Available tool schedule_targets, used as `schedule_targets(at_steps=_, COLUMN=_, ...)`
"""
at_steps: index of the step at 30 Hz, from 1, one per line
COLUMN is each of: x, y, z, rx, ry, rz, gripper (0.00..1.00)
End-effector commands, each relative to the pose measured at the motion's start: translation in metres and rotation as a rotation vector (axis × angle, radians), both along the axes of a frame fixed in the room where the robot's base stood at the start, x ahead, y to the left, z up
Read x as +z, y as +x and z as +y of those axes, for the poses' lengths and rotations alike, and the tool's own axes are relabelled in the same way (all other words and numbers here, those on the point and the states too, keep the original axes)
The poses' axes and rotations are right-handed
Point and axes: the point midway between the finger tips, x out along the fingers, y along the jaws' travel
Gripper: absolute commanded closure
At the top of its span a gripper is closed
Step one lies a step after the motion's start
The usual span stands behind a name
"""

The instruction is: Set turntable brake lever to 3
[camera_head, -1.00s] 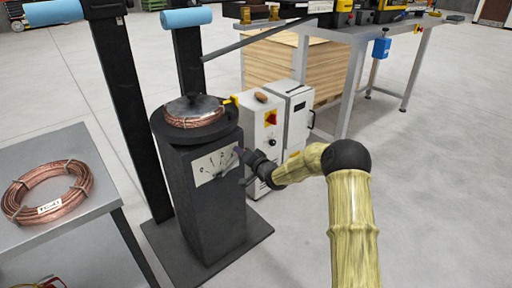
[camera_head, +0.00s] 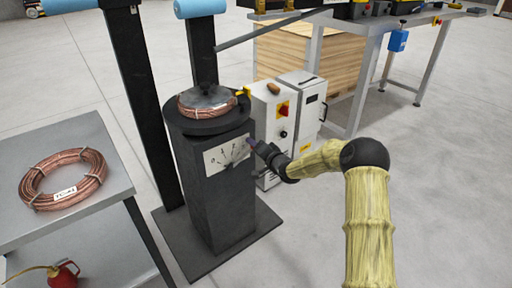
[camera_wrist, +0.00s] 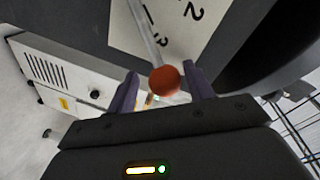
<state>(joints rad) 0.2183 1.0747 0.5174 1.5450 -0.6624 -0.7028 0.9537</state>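The turntable stand (camera_head: 213,200) is a dark pillar with a copper coil (camera_head: 205,104) on its round top. A white scale plate (camera_head: 227,154) with numbers is on its front. In the wrist view the plate (camera_wrist: 222,25) shows a 2 and a 3. The brake lever (camera_wrist: 164,80) is a thin metal rod with an orange-red ball knob; the rod runs past the plate close beside the 3. My gripper (camera_wrist: 161,88) is open, its purple fingers on either side of the knob with visible gaps. In the head view my gripper (camera_head: 250,143) is at the plate's right edge and hides the knob.
A white control cabinet (camera_head: 272,120) stands right behind the stand. A grey table (camera_head: 110,195) at left holds another copper coil (camera_head: 62,178) and a red oil can (camera_head: 62,275). A workbench (camera_head: 385,25) is at the back right. The floor at right is clear.

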Motion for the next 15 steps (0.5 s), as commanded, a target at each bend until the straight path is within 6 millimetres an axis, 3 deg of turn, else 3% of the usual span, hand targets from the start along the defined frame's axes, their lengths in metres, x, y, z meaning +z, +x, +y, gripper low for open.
schedule_targets(at_steps=8, x=0.003, y=-0.003, z=-0.002, rx=0.002, ry=0.002, rz=-0.002, gripper=0.48)
schedule_targets(at_steps=15, x=0.009, y=-0.025, z=-0.017, rx=0.000, ry=0.001, rz=-0.002, gripper=0.48)
